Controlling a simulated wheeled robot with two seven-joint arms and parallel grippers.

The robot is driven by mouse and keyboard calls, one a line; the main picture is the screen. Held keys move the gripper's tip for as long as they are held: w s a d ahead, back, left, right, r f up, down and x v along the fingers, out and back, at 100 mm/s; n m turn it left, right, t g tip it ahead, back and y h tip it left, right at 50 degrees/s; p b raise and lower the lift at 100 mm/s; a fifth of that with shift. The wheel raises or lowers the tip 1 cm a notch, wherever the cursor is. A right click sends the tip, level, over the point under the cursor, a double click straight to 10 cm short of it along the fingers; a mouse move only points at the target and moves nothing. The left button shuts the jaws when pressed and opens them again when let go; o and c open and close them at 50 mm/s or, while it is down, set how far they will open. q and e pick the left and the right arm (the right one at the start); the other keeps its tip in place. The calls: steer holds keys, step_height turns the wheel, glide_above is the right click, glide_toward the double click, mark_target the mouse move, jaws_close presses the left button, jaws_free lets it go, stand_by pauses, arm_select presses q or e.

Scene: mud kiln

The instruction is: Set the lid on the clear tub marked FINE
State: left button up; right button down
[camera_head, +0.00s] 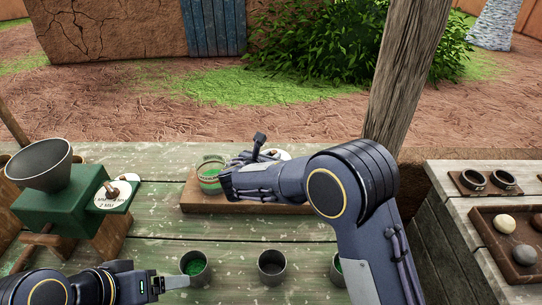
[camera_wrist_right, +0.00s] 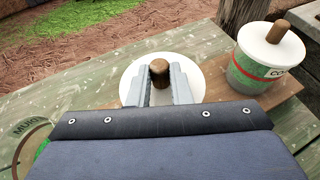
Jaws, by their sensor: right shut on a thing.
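My right gripper (camera_wrist_right: 160,88) is shut on the brown knob of a white round lid (camera_wrist_right: 134,76). Part of the lid shows behind the gripper in the head view (camera_head: 281,153). I cannot tell whether the lid rests on anything. A clear tub with green contents (camera_head: 209,177) stands at the left end of a wooden board, left of the right gripper. A tub edge with partly cut-off lettering (camera_wrist_right: 30,142) shows at the lower left of the wrist view. I cannot read FINE anywhere. My left gripper (camera_head: 174,283) is low in the head view, beside a cup; its jaw opening is unclear.
A lidded tub marked "CO" (camera_wrist_right: 258,65) stands right of the held lid. The wooden board (camera_head: 300,207) lies on the green table. Several grey cups (camera_head: 272,268) stand in front. A green mill with a funnel (camera_head: 42,166) is at left, and a side table with a tray (camera_head: 497,262) at right.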

steer(key=shift+f+b, duration=0.55)
steer(key=shift+f, duration=0.1)
steer(key=c, duration=1.3)
jaws_free()
steer(key=shift+o, duration=0.2)
